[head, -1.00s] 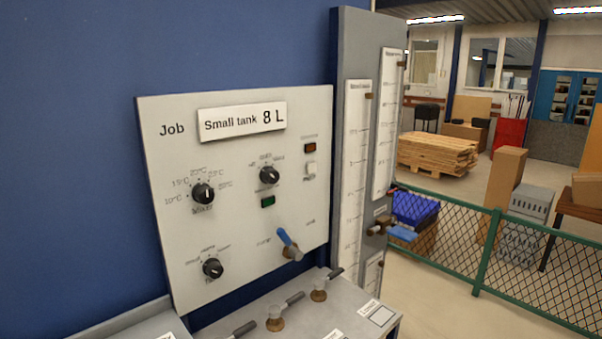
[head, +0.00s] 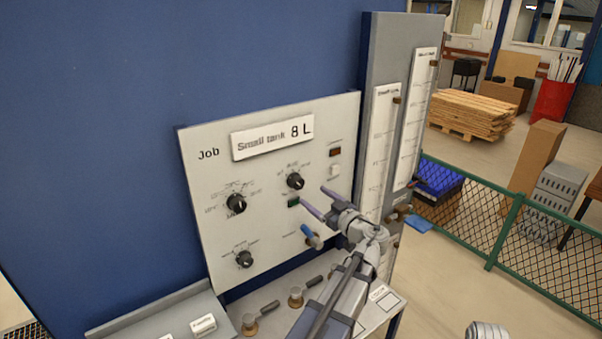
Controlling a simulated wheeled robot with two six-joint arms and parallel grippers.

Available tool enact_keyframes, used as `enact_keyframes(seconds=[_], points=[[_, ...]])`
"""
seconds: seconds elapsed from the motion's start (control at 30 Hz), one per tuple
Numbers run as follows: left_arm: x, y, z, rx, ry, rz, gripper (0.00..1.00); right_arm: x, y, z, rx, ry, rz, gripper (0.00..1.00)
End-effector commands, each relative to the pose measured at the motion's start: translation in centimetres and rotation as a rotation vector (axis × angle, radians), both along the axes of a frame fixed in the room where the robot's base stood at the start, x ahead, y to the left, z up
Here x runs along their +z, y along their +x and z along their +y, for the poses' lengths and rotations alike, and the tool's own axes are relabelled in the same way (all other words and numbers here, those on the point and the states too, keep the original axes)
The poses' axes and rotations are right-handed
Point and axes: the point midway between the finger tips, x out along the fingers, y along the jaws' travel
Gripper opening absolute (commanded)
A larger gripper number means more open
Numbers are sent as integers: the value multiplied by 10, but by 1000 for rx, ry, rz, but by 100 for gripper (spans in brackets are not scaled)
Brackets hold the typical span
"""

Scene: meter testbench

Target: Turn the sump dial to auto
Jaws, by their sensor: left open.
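The white panel (head: 330,123) carries several black dials. The upper middle dial (head: 295,181) has small labels above it, too blurred to read now, and a green indicator below it. Its pointer setting is unclear. Other dials are the upper left one (head: 236,203), with a temperature scale, and the lower left one (head: 244,259). I cannot read which is named sump. My left gripper (head: 311,195) is open and empty, its two fingers pointing at the panel just right of and below the upper middle dial, apparently apart from it. My right gripper is not seen.
Brass valves (head: 296,296) stand on the bench below the panel. A grey column (head: 380,60) with gauges rises right of the panel. A green mesh fence (head: 478,215) runs further right.

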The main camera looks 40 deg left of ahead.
Motion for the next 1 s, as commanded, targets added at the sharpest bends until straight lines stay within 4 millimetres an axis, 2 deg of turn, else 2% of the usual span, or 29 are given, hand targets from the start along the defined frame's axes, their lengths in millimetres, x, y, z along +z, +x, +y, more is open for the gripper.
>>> enact_keyframes(seconds=[0.07,0.27,0.5,0.7,1.0], points=[[5,1,2,0,10,-16,82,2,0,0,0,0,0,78],[4,4,11,2,11,-18,82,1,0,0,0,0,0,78],[4,14,46,3,11,-17,82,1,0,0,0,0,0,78],[4,20,69,2,10,-16,82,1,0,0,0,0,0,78],[4,22,77,0,10,-16,82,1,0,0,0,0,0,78]])
